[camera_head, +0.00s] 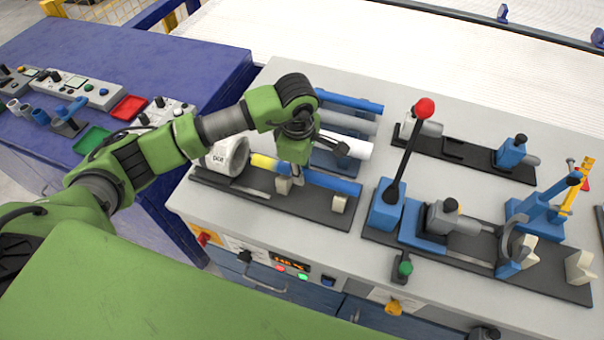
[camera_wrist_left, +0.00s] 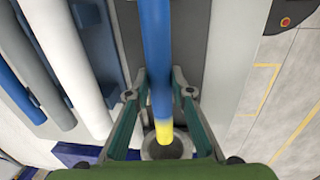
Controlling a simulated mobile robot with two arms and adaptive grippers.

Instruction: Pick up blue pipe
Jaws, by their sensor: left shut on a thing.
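The blue pipe (camera_head: 335,183) with a yellow end (camera_head: 264,161) lies lengthwise over the black tray (camera_head: 320,211) at the front left of the grey bench. My left gripper (camera_head: 299,178) reaches down from above and is shut on this pipe near its middle. In the left wrist view the blue pipe (camera_wrist_left: 156,35) runs between the two fingers of the left gripper (camera_wrist_left: 158,82), its yellow end towards a round grey opening. I cannot tell whether the pipe touches the pale supports below it. My right gripper is not in view.
Behind the gripper lie a white pipe (camera_head: 347,146), a grey pipe (camera_head: 347,121) and another blue pipe (camera_head: 350,101). A red-knobbed lever (camera_head: 408,150) rises to the right. Blue bench (camera_head: 150,65) at left.

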